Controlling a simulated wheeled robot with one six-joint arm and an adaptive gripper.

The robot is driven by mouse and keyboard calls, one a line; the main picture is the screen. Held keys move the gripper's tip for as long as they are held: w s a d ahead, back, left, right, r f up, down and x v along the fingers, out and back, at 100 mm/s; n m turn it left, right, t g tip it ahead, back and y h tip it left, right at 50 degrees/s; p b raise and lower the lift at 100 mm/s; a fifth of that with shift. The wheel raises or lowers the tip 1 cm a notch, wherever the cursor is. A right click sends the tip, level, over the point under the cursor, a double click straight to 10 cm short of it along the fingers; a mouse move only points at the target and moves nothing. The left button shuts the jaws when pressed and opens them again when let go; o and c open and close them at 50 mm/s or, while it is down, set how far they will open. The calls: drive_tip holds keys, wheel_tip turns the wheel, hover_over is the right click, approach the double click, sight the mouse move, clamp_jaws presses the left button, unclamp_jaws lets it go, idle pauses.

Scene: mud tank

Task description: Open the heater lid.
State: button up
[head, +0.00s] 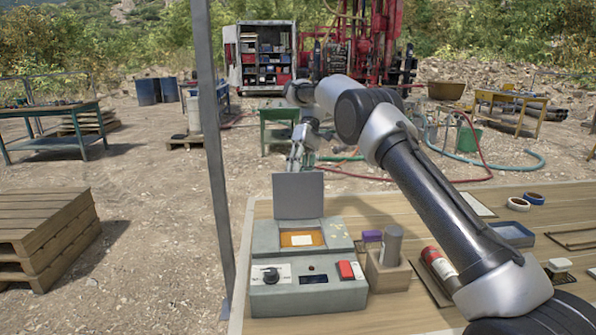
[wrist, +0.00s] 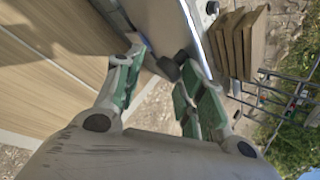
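The heater (head: 308,296) is a grey-green box on the wooden table, with a black knob, a small dark display and a red switch on its front. Its lid (head: 299,195), a flat grey panel, stands upright at the back, and the orange-rimmed opening with a pale square inside is uncovered. My gripper (head: 303,150) is behind and above the lid, partly hidden by it. In the wrist view my gripper (wrist: 166,80) has its green-padded fingers apart. A small dark piece (wrist: 170,68) shows between them near a flat panel; I cannot tell whether they touch it.
A block holder (head: 388,275) with a grey cylinder stands right of the heater. A red-and-white can (head: 440,266) lies beyond it, below my arm. A blue tray (head: 511,234) and tape rolls (head: 533,198) are at the right. A metal post (head: 212,150) rises left of the table.

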drive_tip(key=shift+o, duration=1.4)
drive_tip(key=shift+s+d+f, duration=0.1)
drive_tip(key=shift+f, duration=0.75)
drive_tip(key=shift+s, duration=0.1)
drive_tip(key=shift+a, duration=0.3)
drive_tip(key=shift+r, duration=0.15)
